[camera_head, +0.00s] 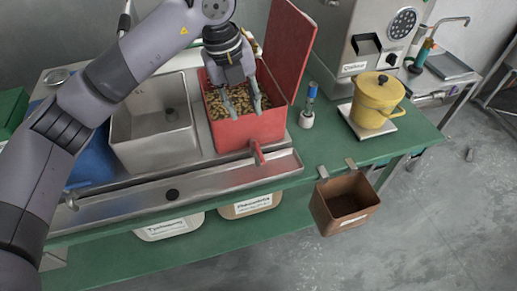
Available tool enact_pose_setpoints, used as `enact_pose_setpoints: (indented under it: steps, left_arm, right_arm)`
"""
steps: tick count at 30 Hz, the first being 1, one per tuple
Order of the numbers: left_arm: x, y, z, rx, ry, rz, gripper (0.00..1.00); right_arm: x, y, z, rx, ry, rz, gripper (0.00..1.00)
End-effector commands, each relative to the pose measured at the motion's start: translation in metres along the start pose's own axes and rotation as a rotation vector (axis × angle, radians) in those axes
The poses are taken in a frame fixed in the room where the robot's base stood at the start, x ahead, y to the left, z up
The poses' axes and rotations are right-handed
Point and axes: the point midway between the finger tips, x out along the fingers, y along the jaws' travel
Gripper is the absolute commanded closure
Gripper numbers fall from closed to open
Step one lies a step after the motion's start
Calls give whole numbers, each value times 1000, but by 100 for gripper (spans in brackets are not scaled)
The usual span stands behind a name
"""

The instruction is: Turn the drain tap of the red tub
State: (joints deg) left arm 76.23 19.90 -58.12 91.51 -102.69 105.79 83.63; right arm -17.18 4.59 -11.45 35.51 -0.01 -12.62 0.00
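The red tub (232,134) stands on the metal drain tray and holds brown bean-like pieces (217,108). Its red lid (290,48) stands open at the right. The red drain tap (258,154) sticks out low from the tub's front wall. My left gripper (244,112) points down over the tub's opening, with its fingers spread apart and nothing seen between them. The fingertips are above and behind the tap, apart from it. I cannot tell whether they touch the pieces. My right gripper is not in view.
A metal basin (155,145) stands left of the tub. A grinder machine (350,40), a yellow pot (376,98) and a small bottle (308,110) are to the right. A brown bin (343,204) hangs at the bench's front edge. Space in front of the tap is clear.

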Motion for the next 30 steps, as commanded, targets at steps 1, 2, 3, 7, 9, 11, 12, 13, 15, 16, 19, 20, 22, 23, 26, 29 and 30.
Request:
enact_pose_setpoints:
  steps: [1, 2, 3, 7, 9, 11, 12, 13, 15, 16, 19, 20, 22, 23, 26, 29, 30]
  left_arm:
    - [6, 0, -1, 0, 5, 3, 69]
    - [10, 0, -1, 1, 7, 3, 69]
    - [17, 0, -2, 1, 7, 2, 69]
    - [43, 0, -3, 3, 10, 1, 69]
    - [58, -1, -3, 4, 10, 0, 69]
    - [71, -1, -3, 3, 10, -1, 69]
    - [80, -1, -4, 4, 11, 0, 69]
    - [87, -1, -4, 5, 10, -1, 69]
    - [102, -1, -3, 3, 10, -2, 69]
    - [109, -1, -4, 3, 10, -1, 69]
    - [129, -1, -4, 4, 10, -2, 69]
    - [134, -2, -4, 4, 10, -3, 69]
    - [145, -2, -4, 5, 9, -3, 69]
    - [150, -2, -4, 4, 9, -3, 69]
    - [160, -2, -3, 5, 7, -4, 69]
    - [166, -2, -3, 5, 7, -4, 69]
    - [168, -2, -3, 5, 7, -4, 69]
  right_arm:
    - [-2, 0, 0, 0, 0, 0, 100]
    - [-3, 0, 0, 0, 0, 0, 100]
    - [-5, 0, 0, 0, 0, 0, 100]
    - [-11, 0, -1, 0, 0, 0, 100]
    - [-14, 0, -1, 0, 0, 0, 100]
    - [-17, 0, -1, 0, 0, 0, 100]
    - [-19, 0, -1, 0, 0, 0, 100]
    - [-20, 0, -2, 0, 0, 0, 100]
    - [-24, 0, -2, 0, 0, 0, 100]
    - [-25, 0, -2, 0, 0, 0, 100]
    - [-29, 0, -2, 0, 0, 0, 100]
    - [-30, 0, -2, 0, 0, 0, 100]
    - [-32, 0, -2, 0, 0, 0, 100]
    - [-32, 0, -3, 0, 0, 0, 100]
    - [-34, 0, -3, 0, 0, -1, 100]
    - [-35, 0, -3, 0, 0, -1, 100]
    - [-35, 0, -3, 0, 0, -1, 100]
